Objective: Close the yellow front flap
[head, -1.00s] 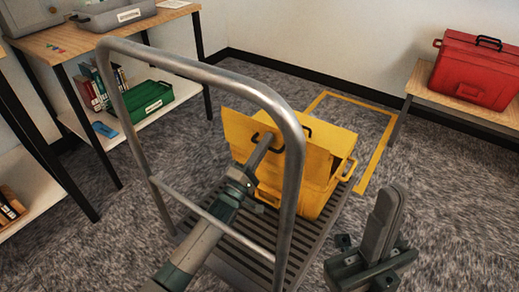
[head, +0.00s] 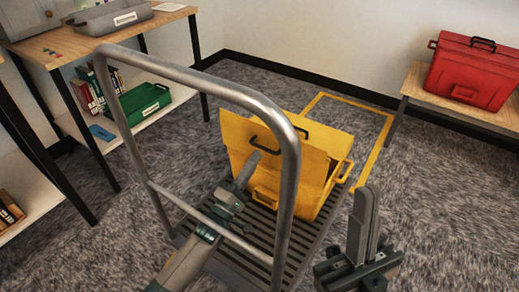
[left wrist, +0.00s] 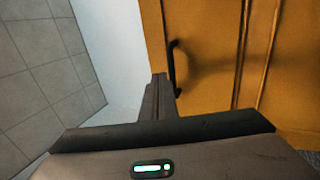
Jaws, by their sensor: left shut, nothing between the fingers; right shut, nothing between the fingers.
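The yellow box (head: 323,172) stands on the cart deck. Its yellow front flap (head: 237,138) stands raised at the side facing me, with a dark handle on it. In the left wrist view the yellow panel (left wrist: 208,75) with a dark handle (left wrist: 175,66) fills the right part. My left gripper (head: 247,170) is shut and empty, its tips close in front of the flap just below the handle; I cannot tell whether they touch. Its shut fingers also show in the left wrist view (left wrist: 158,95). My right gripper (head: 364,225) is shut and empty, to the right of the cart.
The cart's grey handrail (head: 290,190) arches between me and the box, and my left arm passes by it. A shelf table (head: 75,46) with a green crate (head: 146,103) stands at left. A red box (head: 472,72) sits on a bench at right. The carpet at right is clear.

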